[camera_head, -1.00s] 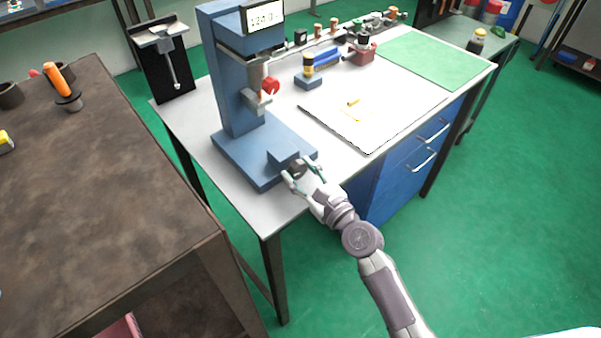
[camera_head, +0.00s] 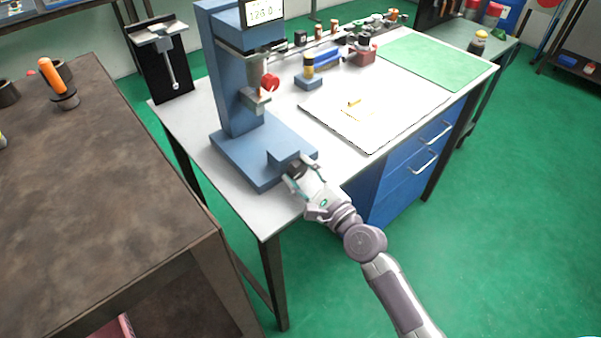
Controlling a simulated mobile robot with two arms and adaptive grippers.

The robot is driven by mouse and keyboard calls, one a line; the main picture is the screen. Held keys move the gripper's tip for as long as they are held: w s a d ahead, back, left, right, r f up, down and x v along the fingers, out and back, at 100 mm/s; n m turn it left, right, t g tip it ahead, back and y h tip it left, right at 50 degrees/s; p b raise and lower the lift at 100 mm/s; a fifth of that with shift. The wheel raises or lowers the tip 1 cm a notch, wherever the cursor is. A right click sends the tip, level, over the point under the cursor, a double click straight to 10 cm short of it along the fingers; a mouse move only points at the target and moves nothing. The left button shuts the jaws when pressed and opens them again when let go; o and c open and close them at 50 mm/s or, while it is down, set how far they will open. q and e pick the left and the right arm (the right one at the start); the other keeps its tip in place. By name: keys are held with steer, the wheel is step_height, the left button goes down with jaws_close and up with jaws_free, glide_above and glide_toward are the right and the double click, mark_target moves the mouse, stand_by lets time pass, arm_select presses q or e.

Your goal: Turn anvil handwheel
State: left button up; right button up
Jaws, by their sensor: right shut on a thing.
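A blue hardness tester (camera_head: 229,83) with a lit display stands on the white-topped bench. A dark handwheel (camera_head: 294,170) sits at the front of the small block on its base, partly hidden by my right gripper. My right gripper (camera_head: 297,179) is shut on the handwheel, its fingers around the wheel's sides. A red knob (camera_head: 270,82) and a small grey anvil (camera_head: 257,97) show at the tester's column. My left gripper is not in view.
A white board (camera_head: 372,118) with a small brass piece (camera_head: 354,103) lies to the right of the tester, with a green mat (camera_head: 428,58) behind. A brown table (camera_head: 100,190) fills the left. Blue drawers are below the bench.

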steer(key=o, duration=1.1)
steer(key=shift+o, duration=0.2)
steer(key=v, duration=1.2)
